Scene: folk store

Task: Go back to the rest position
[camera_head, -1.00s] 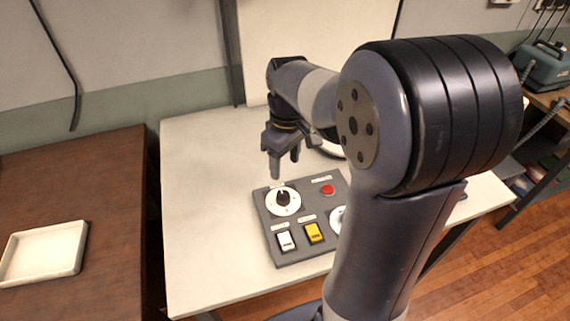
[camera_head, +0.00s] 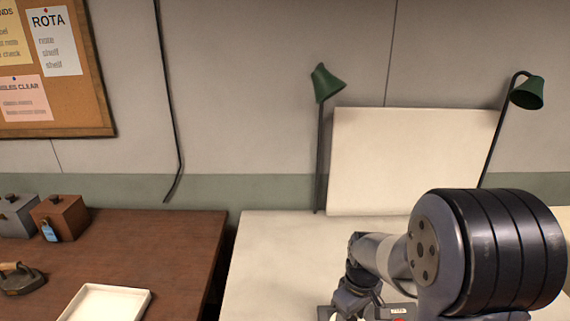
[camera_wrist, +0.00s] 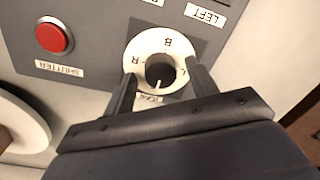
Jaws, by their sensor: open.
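My gripper (camera_wrist: 160,84) is open and empty in the wrist view. Its two dark fingers appear on either side of a black knob (camera_wrist: 160,70) on a white lettered dial (camera_wrist: 147,45). I cannot tell how far the fingertips are from the dial, and no contact is clear. The dial sits on a grey control panel (camera_wrist: 100,30). In the head view my arm reaches over the pale table (camera_head: 270,265), and the fingers are cut off at the lower edge. Only a sliver of the panel (camera_head: 402,313) shows there.
A red button (camera_wrist: 54,38) labelled SHUTTER is beside the dial. A white board (camera_head: 410,160) stands behind the table between two green lamps (camera_head: 326,83) (camera_head: 527,93). A brown table (camera_head: 150,250) at left holds a white tray (camera_head: 106,303), boxes (camera_head: 60,217) and an iron (camera_head: 20,278).

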